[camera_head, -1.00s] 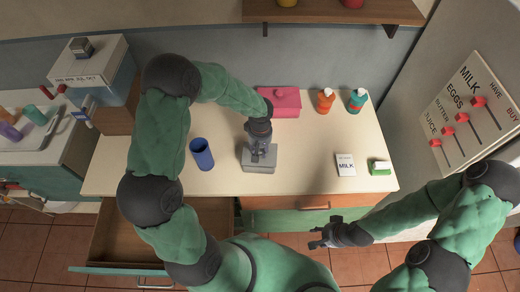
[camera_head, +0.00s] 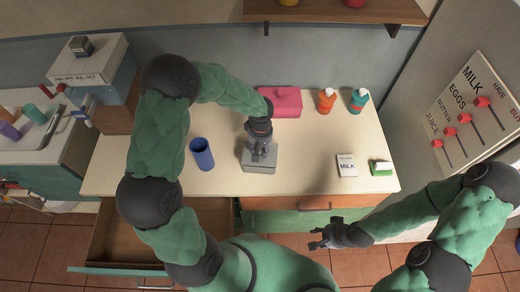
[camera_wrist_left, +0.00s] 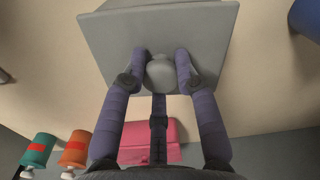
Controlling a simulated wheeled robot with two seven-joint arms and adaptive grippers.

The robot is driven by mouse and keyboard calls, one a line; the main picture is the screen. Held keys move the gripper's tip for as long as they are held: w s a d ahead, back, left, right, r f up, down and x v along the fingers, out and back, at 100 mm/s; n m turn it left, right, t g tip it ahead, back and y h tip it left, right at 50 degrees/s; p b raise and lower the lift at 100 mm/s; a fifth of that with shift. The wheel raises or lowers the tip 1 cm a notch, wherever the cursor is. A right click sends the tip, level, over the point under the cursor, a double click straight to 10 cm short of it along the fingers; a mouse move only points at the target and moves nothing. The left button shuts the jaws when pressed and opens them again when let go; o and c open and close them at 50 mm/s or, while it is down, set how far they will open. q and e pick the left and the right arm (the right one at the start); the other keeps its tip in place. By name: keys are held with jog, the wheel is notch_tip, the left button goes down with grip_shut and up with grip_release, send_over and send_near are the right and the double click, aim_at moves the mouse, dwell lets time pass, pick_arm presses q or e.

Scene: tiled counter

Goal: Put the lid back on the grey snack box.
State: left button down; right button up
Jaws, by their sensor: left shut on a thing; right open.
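The grey snack box (camera_head: 259,166) is on the counter, below my left gripper in the head view. Its grey lid (camera_wrist_left: 120,32) shows in the left wrist view, with a round grey knob (camera_wrist_left: 161,74) at its middle. My left gripper (camera_head: 262,151) is shut on the knob, fingers on both sides of it. The lid appears to lie over the box; whether it is fully seated is hidden. In the left wrist view, the left gripper (camera_wrist_left: 161,66) covers part of the lid. My right gripper (camera_head: 318,240) is open and empty, in front of the counter.
A blue cup (camera_head: 202,154) stands left of the box. A pink box (camera_head: 287,103), an orange bottle (camera_head: 326,101) and a teal bottle (camera_head: 358,101) stand behind. A milk card (camera_head: 346,166) and a green-and-white item (camera_head: 381,168) lie right. An open drawer (camera_head: 130,235) juts out front left.

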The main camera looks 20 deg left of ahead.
pick_arm(q)
jog(key=shift+f+b, duration=0.15)
jog(key=shift+b, duration=0.4)
dwell(1.2)
jog(key=shift+d+f+b, duration=0.1)
jog(key=shift+d+b, duration=0.05)
jog(key=shift+b, duration=0.25)
dwell(0.7)
jog(key=c, duration=0.9)
grip_release()
jog(key=shift+o, duration=0.5)
jog(key=o, duration=0.4)
